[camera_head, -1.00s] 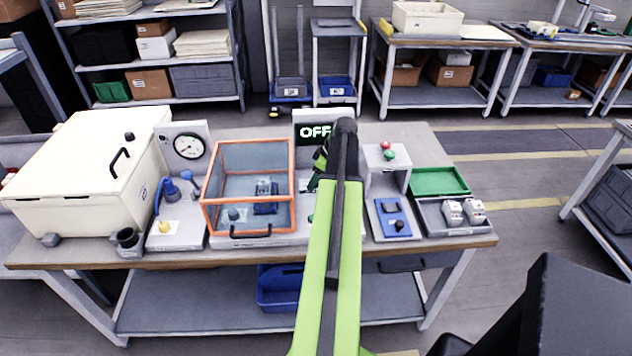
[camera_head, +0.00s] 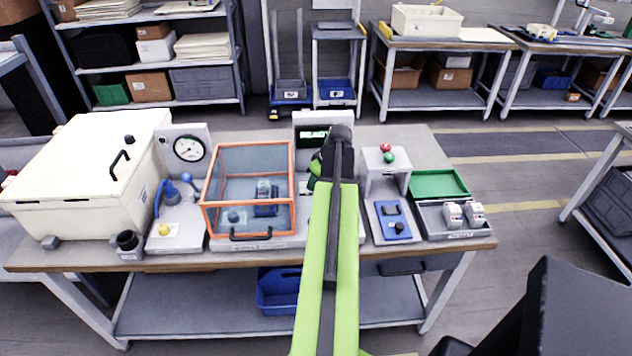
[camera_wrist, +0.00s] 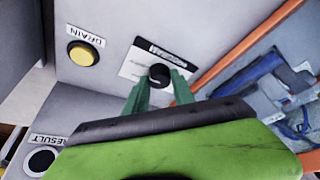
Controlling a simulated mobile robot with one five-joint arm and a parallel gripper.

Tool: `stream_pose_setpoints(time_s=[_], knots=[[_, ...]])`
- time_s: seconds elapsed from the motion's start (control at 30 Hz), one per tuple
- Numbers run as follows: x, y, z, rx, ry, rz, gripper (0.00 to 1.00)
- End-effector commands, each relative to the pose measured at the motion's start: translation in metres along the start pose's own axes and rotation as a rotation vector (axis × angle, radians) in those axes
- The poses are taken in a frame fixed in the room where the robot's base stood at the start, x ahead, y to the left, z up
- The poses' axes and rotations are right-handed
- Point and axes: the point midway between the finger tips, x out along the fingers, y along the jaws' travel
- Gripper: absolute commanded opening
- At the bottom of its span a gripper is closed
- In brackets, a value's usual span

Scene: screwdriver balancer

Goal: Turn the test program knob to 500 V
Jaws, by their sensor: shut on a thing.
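The test program knob (camera_wrist: 159,73) is a round black knob on a grey panel, beside a white label (camera_wrist: 150,58) that reads as PROGRAM upside down in the wrist view. My gripper (camera_wrist: 161,84) has its two green fingers on either side of the knob and is shut on it. The voltage marks around the knob are too small to read. In the head view my arm hides the knob and most of the panel. The display (camera_head: 312,134) behind my arm is partly covered, and its text cannot be read.
A yellow DRAIN button (camera_wrist: 83,54) and a dark round RESULT element (camera_wrist: 41,160) sit on the panel. An orange-framed clear box (camera_head: 248,190) stands just left of my arm. A small grey stand (camera_head: 386,165) with red and green knobs is to the right.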

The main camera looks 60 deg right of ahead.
Motion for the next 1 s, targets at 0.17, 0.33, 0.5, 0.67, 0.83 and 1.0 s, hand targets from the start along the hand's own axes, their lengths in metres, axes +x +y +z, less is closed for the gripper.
stream_pose_setpoints(time_s=[0.17, 0.33, 0.5, 0.67, 0.83, 1.0], knots=[[0.000, 0.000, 0.000, 0.000, 0.000, -0.001, 0.00], [0.000, 0.000, 0.000, -0.002, 0.000, -0.002, 0.50], [0.000, 0.000, 0.000, -0.002, 0.000, -0.002, 0.51], [-0.001, 0.000, 0.000, -0.003, -0.001, -0.002, 0.51], [-0.016, 0.000, -0.002, -0.003, 0.000, -0.002, 0.51], [-0.049, 0.000, -0.003, -0.001, 0.000, -0.002, 0.51]])
